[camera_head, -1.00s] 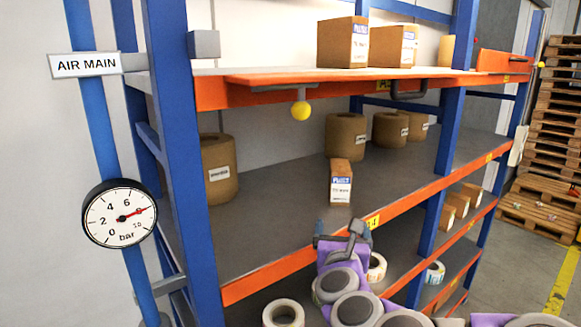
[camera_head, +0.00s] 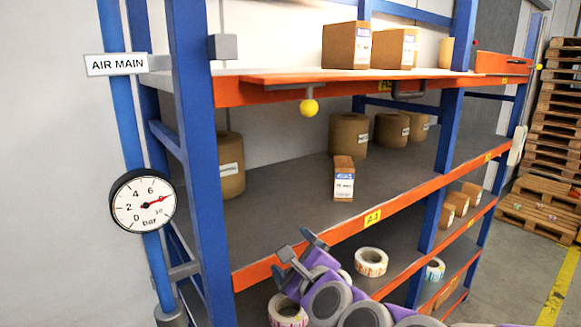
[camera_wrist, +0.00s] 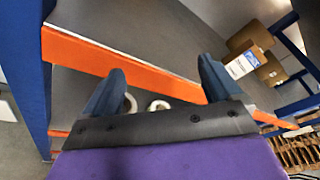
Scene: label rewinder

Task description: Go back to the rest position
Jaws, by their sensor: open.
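My gripper (camera_head: 296,262) is at the bottom middle of the head view, in front of the orange front beam of the middle shelf. Its two fingers stand apart with nothing between them. In the wrist view my gripper (camera_wrist: 160,85) also shows open and empty, with the orange beam (camera_wrist: 120,66) beyond the fingers. My purple and grey arm comes in from the lower right of the head view and covers part of the lower shelf.
A blue-and-orange rack (camera_head: 205,160) fills the middle. A small labelled box (camera_head: 344,180) and brown rolls stand on its middle shelf. Label rolls (camera_head: 370,262) lie on the lower shelf. A pressure gauge (camera_head: 143,202) is at left. Pallets (camera_head: 550,130) stand at right.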

